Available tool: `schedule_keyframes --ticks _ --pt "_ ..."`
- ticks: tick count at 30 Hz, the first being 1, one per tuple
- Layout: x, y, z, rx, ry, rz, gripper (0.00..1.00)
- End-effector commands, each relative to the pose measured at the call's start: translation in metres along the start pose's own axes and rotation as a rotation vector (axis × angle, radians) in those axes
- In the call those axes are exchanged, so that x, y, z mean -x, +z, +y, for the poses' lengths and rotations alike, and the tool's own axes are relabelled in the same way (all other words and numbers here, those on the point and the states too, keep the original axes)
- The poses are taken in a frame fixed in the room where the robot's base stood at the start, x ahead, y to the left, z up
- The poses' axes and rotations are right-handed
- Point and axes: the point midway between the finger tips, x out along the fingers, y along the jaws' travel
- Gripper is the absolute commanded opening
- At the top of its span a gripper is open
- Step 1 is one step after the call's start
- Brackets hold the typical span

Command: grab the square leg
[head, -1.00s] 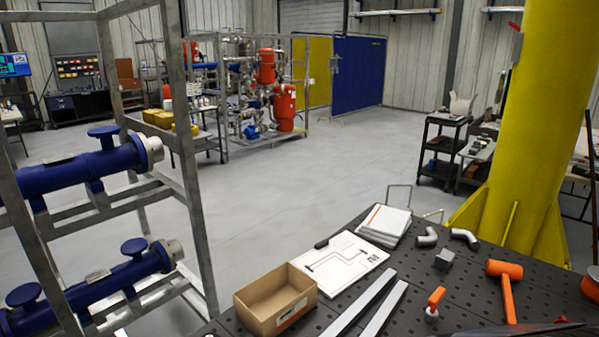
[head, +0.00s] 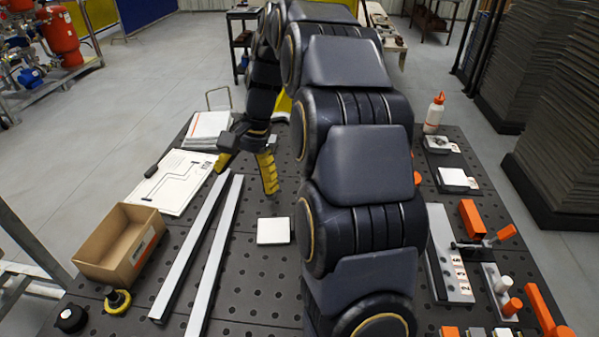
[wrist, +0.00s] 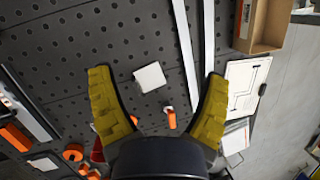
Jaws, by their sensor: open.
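Two long, straight, light grey bars lie side by side on the dark perforated table; they may be the square leg, but I cannot tell which one is meant. In the head view they are the left bar (head: 190,250) and the right bar (head: 214,255); the wrist view shows both, one nearer the middle (wrist: 186,55) and one farther right (wrist: 208,35). My gripper (head: 246,180) has yellow fingers, spread and empty, above the far ends of the bars.
A white square block (head: 273,231) lies right of the bars. An open cardboard box (head: 120,243), a drawing sheet (head: 175,181) and a paper stack (head: 208,130) are left. Orange-handled tools (head: 495,236) and a bottle (head: 434,113) are right. My arm hides the table's middle.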

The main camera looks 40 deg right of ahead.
Motion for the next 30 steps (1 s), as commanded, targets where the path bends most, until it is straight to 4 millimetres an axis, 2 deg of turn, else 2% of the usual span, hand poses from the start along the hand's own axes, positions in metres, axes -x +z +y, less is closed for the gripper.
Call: schedule_keyframes --ticks 1,5,8,12,15,18,21,24,27,30 --pt "-0.002 -0.027 0.000 -0.081 -0.022 -0.005 0.77" --pt "-0.007 -0.092 0.006 -0.288 -0.085 -0.009 0.77" --pt "-0.015 -0.141 0.021 -0.448 -0.127 -0.016 0.77" --pt "-0.029 -0.205 0.055 -0.668 -0.181 -0.018 0.77" --pt "-0.041 -0.246 0.086 -0.822 -0.219 -0.013 0.77" --pt "-0.056 -0.280 0.121 -0.964 -0.247 -0.011 0.77" --pt "-0.069 -0.302 0.152 -1.076 -0.266 -0.008 0.77" --pt "-0.077 -0.316 0.173 -1.151 -0.280 -0.004 0.77" --pt "-0.082 -0.322 0.185 -1.192 -0.287 -0.002 0.77" --pt "-0.088 -0.325 0.188 -1.206 -0.288 -0.003 0.77"
